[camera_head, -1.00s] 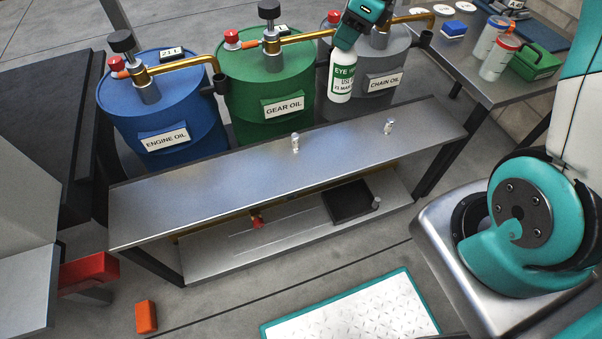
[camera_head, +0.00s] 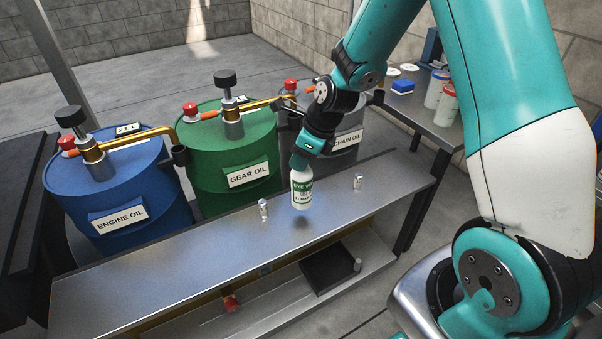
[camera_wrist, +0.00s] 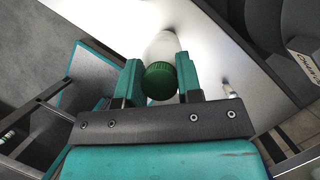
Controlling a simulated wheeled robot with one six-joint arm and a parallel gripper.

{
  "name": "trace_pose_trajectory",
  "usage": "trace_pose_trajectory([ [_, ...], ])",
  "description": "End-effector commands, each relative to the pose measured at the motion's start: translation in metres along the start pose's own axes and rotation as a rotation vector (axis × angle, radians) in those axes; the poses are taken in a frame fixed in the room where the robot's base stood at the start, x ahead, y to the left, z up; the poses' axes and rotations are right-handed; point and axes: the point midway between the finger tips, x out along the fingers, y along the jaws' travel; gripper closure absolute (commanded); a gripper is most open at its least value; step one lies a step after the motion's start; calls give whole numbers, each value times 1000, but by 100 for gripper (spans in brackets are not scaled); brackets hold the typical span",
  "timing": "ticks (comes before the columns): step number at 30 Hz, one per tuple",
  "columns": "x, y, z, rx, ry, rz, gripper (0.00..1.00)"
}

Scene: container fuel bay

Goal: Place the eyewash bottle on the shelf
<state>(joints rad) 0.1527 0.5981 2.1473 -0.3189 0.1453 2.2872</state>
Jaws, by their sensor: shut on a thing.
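The eyewash bottle (camera_head: 301,190) is white with a green label and hangs upright in my gripper (camera_head: 305,158). It is above the metal shelf (camera_head: 210,240), between two small silver fittings, with a dark shadow under it on the shelf top. Its base looks a little above the surface. In the wrist view, my gripper (camera_wrist: 160,82) is shut around the bottle's neck area, with the green cap (camera_wrist: 160,81) between the fingers. The bottle's white body (camera_wrist: 163,47) shows beyond the cap over the bright shelf top (camera_wrist: 120,25).
Small silver fittings (camera_head: 263,209) and (camera_head: 357,182) stand on the shelf top. Blue (camera_head: 110,190), green (camera_head: 225,160) and grey (camera_head: 350,140) oil drums stand behind it. A black tray (camera_head: 328,268) lies on the lower level. The shelf's left part is clear.

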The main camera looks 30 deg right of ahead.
Motion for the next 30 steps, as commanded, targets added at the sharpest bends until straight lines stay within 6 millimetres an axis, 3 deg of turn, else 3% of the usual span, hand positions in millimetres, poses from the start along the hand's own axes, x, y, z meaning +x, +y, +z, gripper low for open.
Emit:
trace_pose_trajectory([
  [8, 36, 0, -15, 1, 1, 1, 100],
  [18, 39, 0, -16, 0, 0, 0, 100],
  [19, 39, 0, -17, 0, 1, 0, 62],
  [22, 39, 0, -16, 0, 1, 0, 41],
  [30, 38, 0, -16, 0, 0, 0, 41],
])
